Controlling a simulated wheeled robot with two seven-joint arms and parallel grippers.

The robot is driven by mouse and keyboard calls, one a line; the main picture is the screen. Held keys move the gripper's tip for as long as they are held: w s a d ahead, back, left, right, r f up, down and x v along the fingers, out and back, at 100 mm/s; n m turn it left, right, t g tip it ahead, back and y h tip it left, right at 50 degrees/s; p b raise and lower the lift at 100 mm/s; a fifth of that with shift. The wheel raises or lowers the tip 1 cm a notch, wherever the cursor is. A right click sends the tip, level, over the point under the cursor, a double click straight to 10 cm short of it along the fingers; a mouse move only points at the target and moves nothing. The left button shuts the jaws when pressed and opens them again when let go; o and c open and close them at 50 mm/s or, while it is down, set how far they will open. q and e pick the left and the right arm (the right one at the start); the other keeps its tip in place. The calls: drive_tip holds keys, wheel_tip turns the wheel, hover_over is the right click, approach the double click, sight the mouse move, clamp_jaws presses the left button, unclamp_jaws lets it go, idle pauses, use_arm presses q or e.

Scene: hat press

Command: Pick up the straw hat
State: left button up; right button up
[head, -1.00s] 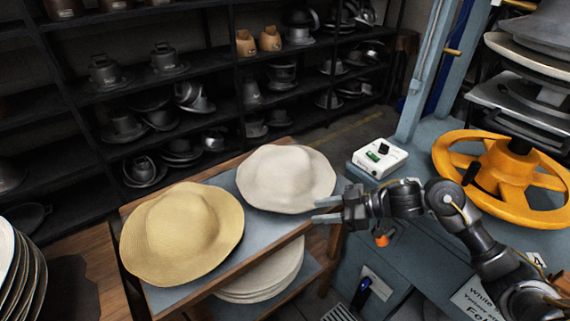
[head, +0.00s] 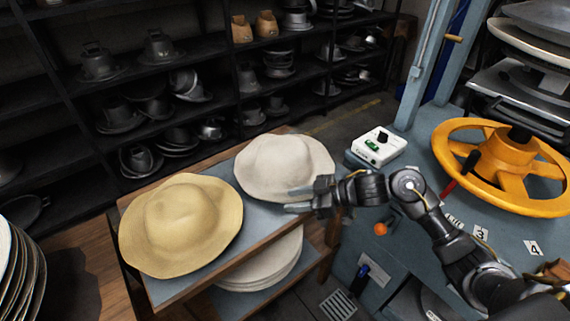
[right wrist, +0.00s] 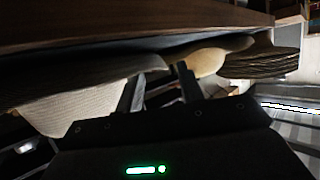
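The yellow straw hat (head: 180,225) lies brim down on the left of a grey-topped wooden table (head: 215,273). It also shows in the right wrist view (right wrist: 212,62). A cream-white hat (head: 283,166) lies beside it, further right on the same table. My right gripper (head: 295,199) is at the white hat's front right brim, apart from the yellow hat. Its two fingers are spread, and they also show in the right wrist view (right wrist: 160,88) close to the white hat (right wrist: 90,105). I cannot tell whether the brim is between them. My left gripper is not in view.
A stack of pale hats (head: 262,268) sits on the shelf under the table. Another stack (head: 20,265) stands at the far left. A blue machine with a yellow handwheel (head: 505,165) and a white control box (head: 379,147) stands right. Shelves of metal moulds line the back.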

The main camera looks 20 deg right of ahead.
sight(279, 201)
drive_tip(key=x, duration=0.4)
drive_tip(key=shift+r, duration=0.1)
